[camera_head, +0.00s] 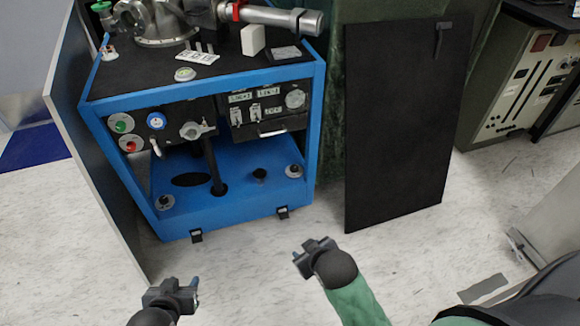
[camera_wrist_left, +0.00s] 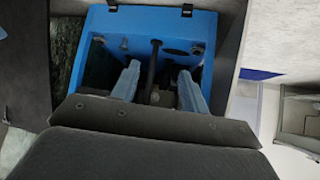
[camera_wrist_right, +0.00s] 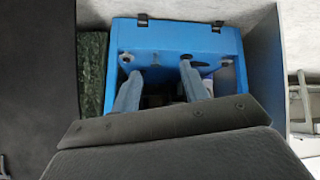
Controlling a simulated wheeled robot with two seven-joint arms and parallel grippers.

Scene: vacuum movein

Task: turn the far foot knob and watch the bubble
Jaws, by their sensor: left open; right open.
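The blue-framed cart (camera_head: 230,222) stands at the left centre. Dark round foot knobs sit on its lower deck, one at the front left (camera_head: 165,202) and one at the right (camera_head: 294,171); I cannot tell which is the far one. A small round greenish bubble level (camera_head: 185,74) lies on the dark top; its bubble is too small to read. My left gripper (camera_head: 172,291) is open and empty in front of the cart's left corner, apart from it. My right gripper (camera_head: 311,251) is open and empty in front of its right corner. Both wrist views show spread fingers towards the cart.
A dark flat panel (camera_head: 398,130) leans at the cart's right. A grey panel (camera_head: 95,165) stands along its left side. A dark post (camera_head: 213,165) rises from the deck. A green-grey cabinet (camera_head: 515,95) is at the far right. The floor before the cart is clear.

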